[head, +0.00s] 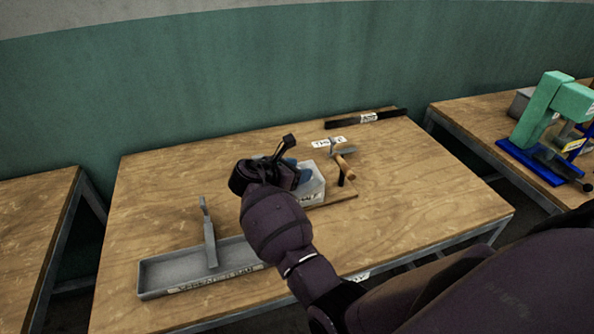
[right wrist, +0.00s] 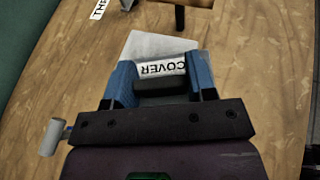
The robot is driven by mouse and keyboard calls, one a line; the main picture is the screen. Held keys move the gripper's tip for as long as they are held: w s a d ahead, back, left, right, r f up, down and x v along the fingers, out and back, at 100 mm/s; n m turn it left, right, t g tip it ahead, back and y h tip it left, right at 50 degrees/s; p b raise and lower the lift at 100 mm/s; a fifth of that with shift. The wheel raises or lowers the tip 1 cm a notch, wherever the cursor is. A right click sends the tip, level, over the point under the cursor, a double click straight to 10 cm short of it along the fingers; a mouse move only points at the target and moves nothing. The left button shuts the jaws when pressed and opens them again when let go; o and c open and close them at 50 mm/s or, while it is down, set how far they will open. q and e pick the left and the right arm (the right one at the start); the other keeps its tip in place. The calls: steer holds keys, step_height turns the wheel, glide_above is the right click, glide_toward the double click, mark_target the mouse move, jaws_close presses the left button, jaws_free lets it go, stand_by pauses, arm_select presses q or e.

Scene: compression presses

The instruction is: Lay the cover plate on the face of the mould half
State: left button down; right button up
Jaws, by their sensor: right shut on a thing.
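My right gripper (head: 298,172) is over the pale grey block of the mould half (head: 314,188), which stands on the bench with lettering on its near side. In the right wrist view, the blue fingers of my right gripper (right wrist: 160,86) are shut on a dark grip of the cover plate (right wrist: 161,69), marked COVER. A pale grey flat surface shows beyond the label. The gripper hides most of the plate in the head view, so I cannot tell whether it touches the mould half. My left gripper is not in view.
A tool with a wooden handle (head: 344,167) lies close behind and right of the block. A dark bar (head: 365,118) lies along the back edge. The bench's left side is clear.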

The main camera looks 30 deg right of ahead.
stand_by(0.3)
steer(key=o, duration=1.1)
steer(key=shift+f, duration=0.1)
steer(key=shift+r, duration=0.2)
